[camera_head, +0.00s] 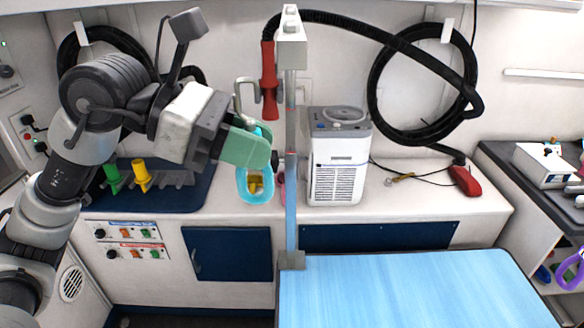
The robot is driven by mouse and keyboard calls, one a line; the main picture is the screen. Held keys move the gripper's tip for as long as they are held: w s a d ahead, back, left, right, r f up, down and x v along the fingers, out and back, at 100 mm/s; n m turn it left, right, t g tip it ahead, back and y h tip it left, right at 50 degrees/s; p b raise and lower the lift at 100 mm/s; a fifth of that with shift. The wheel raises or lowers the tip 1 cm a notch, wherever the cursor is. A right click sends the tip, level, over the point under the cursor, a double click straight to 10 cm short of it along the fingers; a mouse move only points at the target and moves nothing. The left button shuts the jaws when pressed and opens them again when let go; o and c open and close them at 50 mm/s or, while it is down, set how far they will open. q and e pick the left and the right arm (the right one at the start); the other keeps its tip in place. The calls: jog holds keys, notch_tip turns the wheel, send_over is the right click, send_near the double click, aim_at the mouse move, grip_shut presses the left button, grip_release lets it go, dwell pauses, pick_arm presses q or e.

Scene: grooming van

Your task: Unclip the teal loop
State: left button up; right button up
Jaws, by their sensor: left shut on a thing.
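The teal loop (243,185) hangs in front of the counter, just left of the upright post (291,150) of the grooming table. My left gripper (262,150) comes in from the left at the loop's upper part and is shut on it. The green fingers hide the top of the loop and part of how it joins the post. A small dark knob on the post sits just right of the fingertips. A pink thing shows partly behind the loop beside the post. My right gripper is not in view.
The blue grooming table (410,290) fills the lower right. A white dryer unit (338,160) stands on the counter right of the post. A red nozzle (269,85) hangs by the post above my gripper. Yellow and green nozzles (142,175) stand at left.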

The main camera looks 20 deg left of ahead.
pick_arm(q)
jog(key=shift+a, duration=0.15)
jog(key=shift+a, duration=0.3)
jog(key=b+v, duration=0.1)
jog(key=v, duration=0.2)
jog(key=shift+s+a+f, duration=0.1)
jog(key=shift+s+a, duration=0.05)
jog(key=shift+a, duration=0.05)
